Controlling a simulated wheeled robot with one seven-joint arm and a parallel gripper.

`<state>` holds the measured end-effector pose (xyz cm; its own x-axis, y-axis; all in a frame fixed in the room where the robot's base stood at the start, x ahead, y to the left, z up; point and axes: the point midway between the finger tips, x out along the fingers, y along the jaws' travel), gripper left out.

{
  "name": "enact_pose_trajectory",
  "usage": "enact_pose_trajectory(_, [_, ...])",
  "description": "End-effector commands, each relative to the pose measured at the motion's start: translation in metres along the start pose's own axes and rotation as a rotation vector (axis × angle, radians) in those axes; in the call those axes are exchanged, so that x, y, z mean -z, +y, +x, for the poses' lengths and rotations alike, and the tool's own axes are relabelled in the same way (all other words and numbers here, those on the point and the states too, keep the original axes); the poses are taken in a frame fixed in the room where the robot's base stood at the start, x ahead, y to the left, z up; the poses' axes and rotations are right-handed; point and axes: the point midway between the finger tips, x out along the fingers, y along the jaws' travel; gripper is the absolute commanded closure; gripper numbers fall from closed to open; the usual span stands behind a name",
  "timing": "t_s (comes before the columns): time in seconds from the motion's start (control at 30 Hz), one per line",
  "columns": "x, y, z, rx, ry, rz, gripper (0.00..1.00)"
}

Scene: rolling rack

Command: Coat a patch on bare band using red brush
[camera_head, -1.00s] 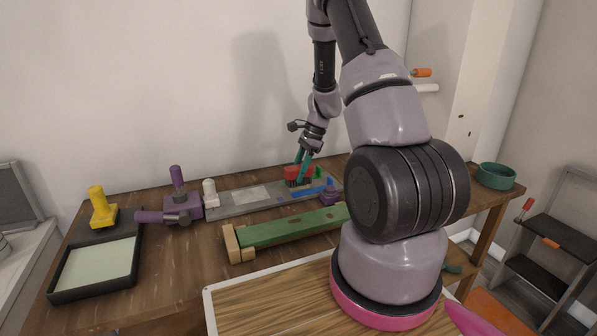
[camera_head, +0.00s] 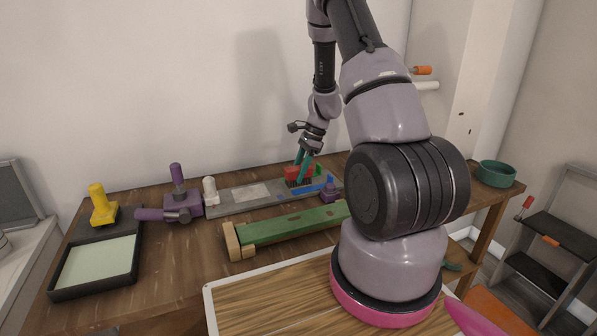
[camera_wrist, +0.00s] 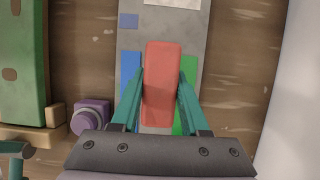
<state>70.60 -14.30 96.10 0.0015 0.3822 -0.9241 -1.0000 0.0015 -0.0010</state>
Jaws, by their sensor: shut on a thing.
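My gripper (camera_head: 303,166) has teal fingers and is shut on the red brush (camera_wrist: 163,84), one finger on each side of it. In the head view the red brush (camera_head: 293,174) is at the right part of the long grey board, with dark bristles below its red body. The grey board (camera_wrist: 186,30) runs under the brush in the wrist view. It carries a blue strip (camera_wrist: 130,75) left of the brush, a green strip (camera_wrist: 189,68) right of it, and a pale patch (camera_head: 250,194) farther along. I cannot tell whether the bristles touch the board.
A purple clamp (camera_head: 188,207) and a white-knobbed piece (camera_head: 210,192) sit at the board's left end. A purple knob (camera_wrist: 86,119) is beside its other end. A green bar (camera_head: 290,226) lies in front. A yellow-handled tool (camera_head: 102,206) and a black tray (camera_head: 68,291) are at left.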

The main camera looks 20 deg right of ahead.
Motion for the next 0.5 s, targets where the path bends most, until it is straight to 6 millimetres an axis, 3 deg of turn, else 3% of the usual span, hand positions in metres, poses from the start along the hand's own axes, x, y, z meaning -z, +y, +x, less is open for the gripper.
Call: enact_pose_trajectory(0.5, [-0.01, 0.0, 0.006, 0.0, 0.001, -0.002, 1.0])
